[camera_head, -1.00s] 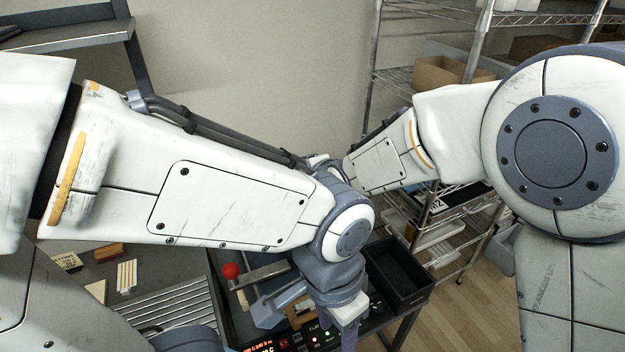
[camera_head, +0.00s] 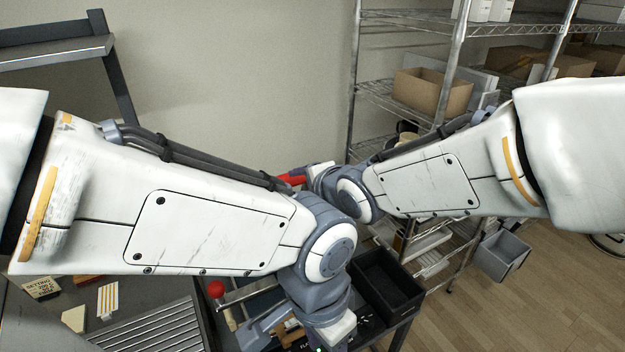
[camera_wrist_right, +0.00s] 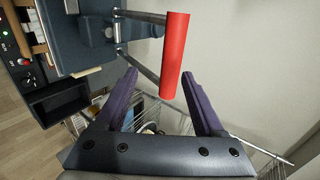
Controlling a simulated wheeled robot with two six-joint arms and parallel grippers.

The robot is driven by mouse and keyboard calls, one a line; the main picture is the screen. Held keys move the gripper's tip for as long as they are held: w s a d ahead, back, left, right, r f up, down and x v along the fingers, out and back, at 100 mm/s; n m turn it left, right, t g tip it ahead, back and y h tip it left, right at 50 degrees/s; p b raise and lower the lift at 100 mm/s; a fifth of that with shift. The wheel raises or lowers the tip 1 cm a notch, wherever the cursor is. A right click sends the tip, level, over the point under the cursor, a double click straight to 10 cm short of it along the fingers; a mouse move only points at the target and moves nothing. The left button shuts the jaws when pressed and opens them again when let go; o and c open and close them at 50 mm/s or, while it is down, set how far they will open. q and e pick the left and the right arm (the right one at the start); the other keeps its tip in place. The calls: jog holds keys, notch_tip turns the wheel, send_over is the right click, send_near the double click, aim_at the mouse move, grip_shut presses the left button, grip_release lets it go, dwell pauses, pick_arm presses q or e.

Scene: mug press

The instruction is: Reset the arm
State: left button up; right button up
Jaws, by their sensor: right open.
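My right gripper (camera_wrist_right: 158,75) is open in the right wrist view, its two purple fingers spread. A red cylindrical handle (camera_wrist_right: 175,55) on a metal lever appears between and beyond the fingertips; the jaws are not closed on it. The handle also shows in the head view (camera_head: 292,179), just left of my right wrist, where the right fingers are mostly hidden. My left arm reaches in from the left to a wrist at the bottom centre of the head view; its fingers are cut off by the frame edge.
A blue-grey press body (camera_wrist_right: 75,35) stands beside the lever. A black bin (camera_head: 385,285) sits at the bench's right edge. A red ball knob (camera_head: 216,289) rises near the ribbed tray (camera_head: 160,328). A wire rack (camera_head: 440,110) with boxes stands behind; floor lies open at right.

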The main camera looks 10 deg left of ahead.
jog(key=w+d+f+n+g+h, duration=0.1)
jog(key=d+f+n+h, duration=0.4)
jog(key=d, duration=1.2)
jog(key=s+d+f+n+g+h, duration=0.1)
jog(key=s+d+f+n+g, duration=0.1)
jog(key=s+d+f, duration=0.45)
jog(key=s+d+f+n+g+h, duration=0.2)
jog(key=s+d+f+g, duration=0.15)
jog(key=d, duration=0.65)
jog(key=s+a+f+n+g+y+b, duration=0.1)
jog(key=s+a+n+b, duration=0.6)
jog(key=s+a, duration=0.7)
jog(key=shift+s+f+n+g+b, duration=0.25)
jog(key=shift+f+n+g+b, duration=0.15)
jog(key=shift+f+b, duration=0.4)
